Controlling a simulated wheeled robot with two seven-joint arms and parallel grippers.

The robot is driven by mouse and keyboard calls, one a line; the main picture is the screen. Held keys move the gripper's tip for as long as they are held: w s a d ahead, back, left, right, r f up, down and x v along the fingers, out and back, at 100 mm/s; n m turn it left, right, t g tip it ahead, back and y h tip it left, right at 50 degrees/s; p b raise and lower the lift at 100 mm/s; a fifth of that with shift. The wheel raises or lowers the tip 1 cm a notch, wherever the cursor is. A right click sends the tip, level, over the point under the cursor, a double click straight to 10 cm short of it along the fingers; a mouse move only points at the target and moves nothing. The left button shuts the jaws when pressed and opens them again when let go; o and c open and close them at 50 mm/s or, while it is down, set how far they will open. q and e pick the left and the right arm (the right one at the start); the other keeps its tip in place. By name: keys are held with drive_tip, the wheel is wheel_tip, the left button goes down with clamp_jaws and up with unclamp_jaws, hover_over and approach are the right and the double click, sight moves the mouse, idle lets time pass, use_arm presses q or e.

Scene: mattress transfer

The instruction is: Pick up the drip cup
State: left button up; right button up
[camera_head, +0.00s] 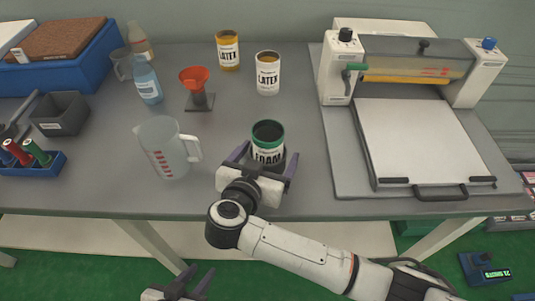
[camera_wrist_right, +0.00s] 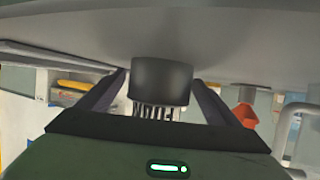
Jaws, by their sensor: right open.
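A white can with a green rim and a "FOAM" label (camera_head: 268,147) stands near the table's front edge. In the right wrist view, a dark round cup (camera_wrist_right: 162,80) shows at the can's table-side end, with the can's striped white label (camera_wrist_right: 155,110) beyond it; this may be the drip cup, and the can seems to sit in it. My right gripper (camera_head: 262,165) is open, its fingers on either side of the can and cup; the right wrist view shows gaps. My left gripper (camera_head: 188,281) is low at the bottom edge, fingers apart and empty.
A measuring jug (camera_head: 165,150) stands left of the can, an orange funnel on a stand (camera_head: 196,84) behind. A white-bedded machine (camera_head: 415,140) fills the right side. Blue bottle (camera_head: 148,85), grey bin (camera_head: 62,115) and blue rack (camera_head: 38,166) are left.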

sight(272, 135)
use_arm(q)
drive_tip(key=shift+s, duration=0.25)
use_arm(e)
drive_tip(key=shift+s, duration=0.1)
drive_tip(key=c, duration=1.1)
drive_tip(key=shift+r, duration=0.15)
drive_tip(key=shift+c, duration=1.4)
wheel_tip(272, 135, up, 10)
drive_tip(key=shift+r, duration=0.1)
use_arm(q)
drive_tip(key=shift+w, duration=0.1)
use_arm(e)
drive_tip(key=shift+f, duration=0.2)
use_arm(q)
drive_tip(key=shift+f, duration=0.2)
use_arm(e)
drive_tip(key=shift+f, duration=0.7)
drive_tip(key=shift+f, duration=0.35)
use_arm(q)
drive_tip(key=shift+f+b, duration=0.25)
drive_tip(key=shift+b, duration=0.15)
use_arm(e)
drive_tip(key=shift+f, duration=0.7)
use_arm(q)
drive_tip(key=shift+f, duration=0.15)
use_arm(e)
drive_tip(key=shift+f, duration=0.7)
